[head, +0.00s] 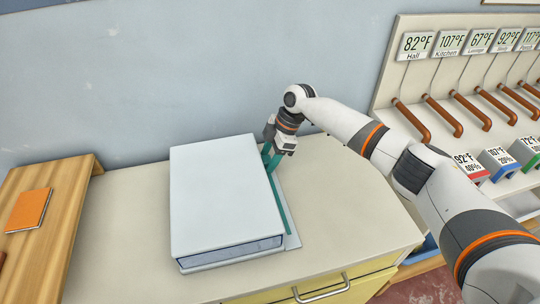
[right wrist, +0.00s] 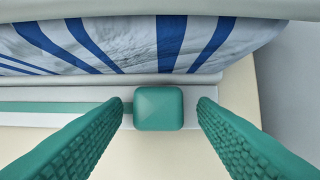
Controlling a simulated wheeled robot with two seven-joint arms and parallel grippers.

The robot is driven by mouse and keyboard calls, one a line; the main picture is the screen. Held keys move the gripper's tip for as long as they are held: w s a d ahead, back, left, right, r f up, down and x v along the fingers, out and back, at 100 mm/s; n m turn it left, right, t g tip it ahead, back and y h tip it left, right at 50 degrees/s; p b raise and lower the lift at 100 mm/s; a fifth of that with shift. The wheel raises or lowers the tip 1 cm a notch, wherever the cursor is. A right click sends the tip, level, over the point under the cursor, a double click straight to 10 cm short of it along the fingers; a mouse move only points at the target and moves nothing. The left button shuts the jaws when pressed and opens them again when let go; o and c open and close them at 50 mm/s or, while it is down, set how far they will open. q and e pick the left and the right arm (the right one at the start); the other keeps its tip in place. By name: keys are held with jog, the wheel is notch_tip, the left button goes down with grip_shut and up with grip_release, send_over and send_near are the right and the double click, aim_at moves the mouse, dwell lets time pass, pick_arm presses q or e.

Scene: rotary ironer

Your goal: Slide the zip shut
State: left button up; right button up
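A white box-like case (head: 215,195) lies flat on the cabinet top. A green zip strip (head: 284,208) runs along a pale ledge on its right side. In the right wrist view the strip (right wrist: 60,107) ends at a square green slider (right wrist: 158,108). Above the slider, blue and white striped cloth (right wrist: 130,45) shows in the case's open side. My right gripper (head: 270,163) is at the far end of the strip. Its green fingers stand on both sides of the slider, with a visible gap on each side. The slider is hidden in the head view. My left gripper is out of view.
The cream cabinet top (head: 125,215) is clear to the left and right of the case. A wooden bench (head: 60,215) with an orange book (head: 28,210) is at left. A rack of temperature displays and copper pipes (head: 440,115) stands at right. The wall is close behind.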

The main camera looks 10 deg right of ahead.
jog(key=b+v, duration=0.1)
jog(key=v, duration=1.1)
jog(key=shift+b, duration=0.3)
